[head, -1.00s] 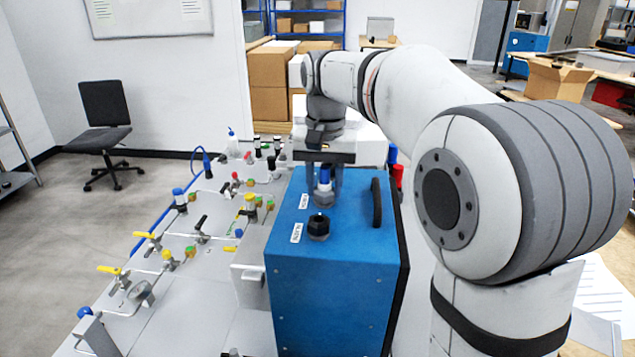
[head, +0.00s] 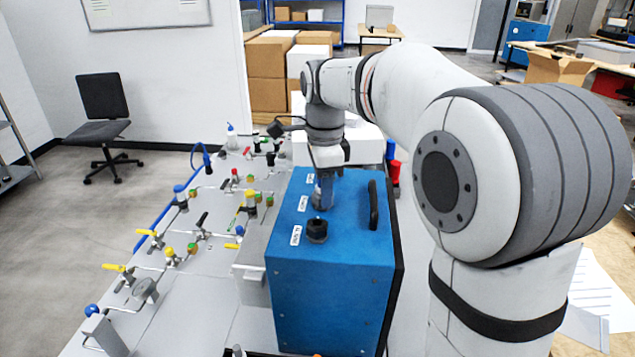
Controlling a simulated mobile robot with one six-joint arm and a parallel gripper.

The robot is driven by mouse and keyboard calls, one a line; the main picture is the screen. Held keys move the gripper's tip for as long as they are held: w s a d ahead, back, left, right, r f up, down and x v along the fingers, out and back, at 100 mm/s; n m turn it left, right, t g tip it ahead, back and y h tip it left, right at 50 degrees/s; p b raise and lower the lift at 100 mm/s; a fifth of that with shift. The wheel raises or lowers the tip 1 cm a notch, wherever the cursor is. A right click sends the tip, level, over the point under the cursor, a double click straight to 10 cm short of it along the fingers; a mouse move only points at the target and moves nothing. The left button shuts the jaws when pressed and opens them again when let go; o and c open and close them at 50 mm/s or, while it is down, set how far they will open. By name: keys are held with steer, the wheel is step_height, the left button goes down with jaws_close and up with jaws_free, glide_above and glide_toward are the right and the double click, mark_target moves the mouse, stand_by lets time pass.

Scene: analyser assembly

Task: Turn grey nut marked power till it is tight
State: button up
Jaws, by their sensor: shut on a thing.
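The blue analyser box (head: 330,290) stands on the bench, with a row of fittings and small white labels on its top; the label print is too small to read. My gripper (head: 323,196) points straight down at the fitting behind the black one and is seen edge-on. It is shut on the grey nut (head: 321,201), of which only a little shows at the fingertips. The fingers hide the rest of the nut and the blue part above it. I cannot see how tightly the nut sits.
A black nut (head: 317,230) stands on the box top just in front of my gripper. A black handle (head: 374,205) rises to the right. A panel of valves and tubing (head: 190,245) lies left, and red and blue bottles (head: 394,172) stand behind right.

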steer(key=m+p, duration=0.1)
steer(key=m, duration=0.4)
steer(key=shift+r, duration=0.15)
steer(key=m, duration=0.4)
steer(key=shift+m, duration=0.3)
steer(key=o, duration=0.9)
steer(key=shift+a, duration=0.1)
steer(key=shift+p, duration=0.3)
